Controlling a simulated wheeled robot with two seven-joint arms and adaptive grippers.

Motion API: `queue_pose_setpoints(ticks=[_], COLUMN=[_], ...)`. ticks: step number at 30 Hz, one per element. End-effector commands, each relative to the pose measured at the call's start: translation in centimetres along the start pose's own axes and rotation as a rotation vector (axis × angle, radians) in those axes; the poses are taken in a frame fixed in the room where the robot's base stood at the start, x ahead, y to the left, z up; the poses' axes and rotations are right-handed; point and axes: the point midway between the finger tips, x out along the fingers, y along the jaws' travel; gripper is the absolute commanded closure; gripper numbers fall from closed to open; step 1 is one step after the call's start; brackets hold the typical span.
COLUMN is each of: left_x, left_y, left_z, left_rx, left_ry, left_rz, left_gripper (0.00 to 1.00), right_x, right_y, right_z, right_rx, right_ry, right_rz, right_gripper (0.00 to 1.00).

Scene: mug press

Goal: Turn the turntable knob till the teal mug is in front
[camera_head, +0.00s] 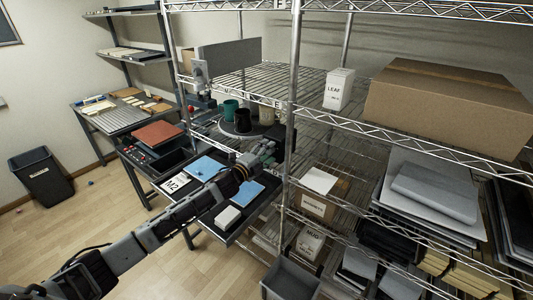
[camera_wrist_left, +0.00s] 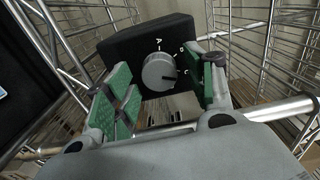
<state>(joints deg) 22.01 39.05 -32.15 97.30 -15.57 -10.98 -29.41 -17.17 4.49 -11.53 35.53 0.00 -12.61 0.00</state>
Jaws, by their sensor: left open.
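The teal mug (camera_head: 230,107) stands at the back left of the round turntable (camera_head: 226,130) on the rack shelf. My left gripper (camera_head: 267,152) is at the rack's front, near and to the right of the turntable. In the left wrist view the grey round knob (camera_wrist_left: 159,71) sits on a black box (camera_wrist_left: 120,45) with white letters around it. The knob's dark mark points right, near the C. My open green-padded fingers (camera_wrist_left: 163,82) stand either side of the knob, apparently apart from it.
A rack post (camera_head: 292,110) stands right beside my left gripper. Wire shelf bars surround the black box. Below my arm is a dark table with blue sheets (camera_head: 207,167) and a white block (camera_head: 228,216). A large carton (camera_head: 450,105) fills the right shelf.

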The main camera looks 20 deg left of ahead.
Motion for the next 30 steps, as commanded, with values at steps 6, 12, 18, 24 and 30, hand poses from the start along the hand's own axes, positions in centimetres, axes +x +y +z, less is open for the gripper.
queue_pose_setpoints(ticks=[6, 12, 18, 24, 30], left_x=[0.0, -0.5, -1.6, -3.1, -4.5], left_y=[0.0, 0.1, 0.1, 0.1, 0.2], left_z=[0.1, 0.1, 0.1, 0.1, 0.1], left_rx=[0.000, 0.000, 0.000, 0.000, -0.002], left_ry=[-0.001, -0.001, -0.002, 0.000, -0.001], left_rz=[0.001, 0.002, 0.002, 0.001, 0.002], left_gripper=[0.45, 0.45, 0.45, 0.45, 0.45], right_x=[0.0, 0.0, 0.0, 0.0, 0.0], right_y=[0.7, 0.4, 0.3, 0.2, 0.2], right_z=[0.1, 0.1, 0.1, 0.1, 0.1], right_rx=[0.000, 0.000, 0.000, 0.001, 0.001], right_ry=[-0.002, -0.001, -0.001, -0.001, -0.001], right_rz=[0.007, 0.004, 0.003, 0.002, 0.002], right_gripper=[0.60, 0.60, 0.60, 0.60, 0.60])
